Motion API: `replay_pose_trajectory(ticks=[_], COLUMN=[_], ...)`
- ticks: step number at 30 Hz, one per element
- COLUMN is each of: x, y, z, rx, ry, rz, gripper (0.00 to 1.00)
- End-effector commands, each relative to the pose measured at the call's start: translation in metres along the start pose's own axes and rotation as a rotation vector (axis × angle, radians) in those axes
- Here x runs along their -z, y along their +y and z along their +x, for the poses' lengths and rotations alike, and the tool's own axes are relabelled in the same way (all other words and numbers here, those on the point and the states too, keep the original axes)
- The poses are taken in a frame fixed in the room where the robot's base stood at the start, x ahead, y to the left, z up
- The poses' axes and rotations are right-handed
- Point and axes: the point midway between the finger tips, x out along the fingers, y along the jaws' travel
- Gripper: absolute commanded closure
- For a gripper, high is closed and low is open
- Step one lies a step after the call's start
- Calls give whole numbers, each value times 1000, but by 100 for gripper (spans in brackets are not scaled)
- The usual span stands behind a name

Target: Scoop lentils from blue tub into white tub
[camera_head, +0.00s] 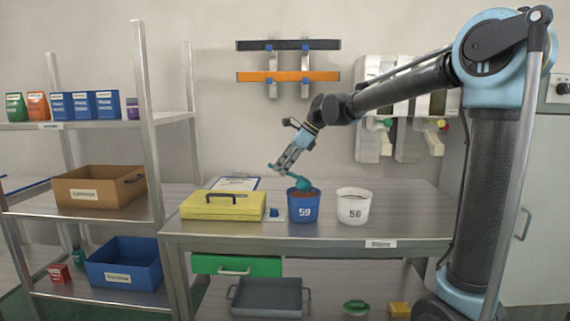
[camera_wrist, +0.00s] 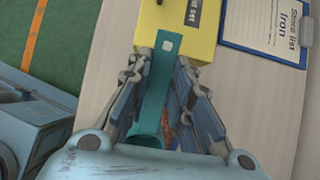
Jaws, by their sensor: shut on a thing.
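The blue tub (camera_head: 303,210), marked 59, stands on the metal table with brown lentils inside. The white tub (camera_head: 353,208), marked 56, stands just right of it, and its contents are hard to make out. My gripper (camera_head: 279,168) is shut on a teal scoop (camera_head: 292,186) above the blue tub. The scoop's bowl is at the blue tub's mouth, and I cannot tell how deep it reaches. In the wrist view the scoop's handle (camera_wrist: 158,85) lies between the fingers, and a little reddish-brown shows beside it. The scoop's load is hidden.
A yellow case (camera_head: 222,208) lies left of the blue tub, with a clipboard (camera_head: 236,184) behind it. A small blue object (camera_head: 274,213) stands between case and tub. The table (camera_head: 410,215) is clear right of the white tub. A shelf rack (camera_head: 75,210) stands left.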

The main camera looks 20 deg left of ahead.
Motion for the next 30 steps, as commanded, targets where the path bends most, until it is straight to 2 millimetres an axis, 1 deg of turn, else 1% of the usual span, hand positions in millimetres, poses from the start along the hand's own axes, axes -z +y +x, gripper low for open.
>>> replay_pose_trajectory(ticks=[7, 30], x=[8, 26], y=[0, 0], z=[12, 48], rx=[0, 0], ry=[0, 106], rz=[0, 1], gripper=[100, 100])
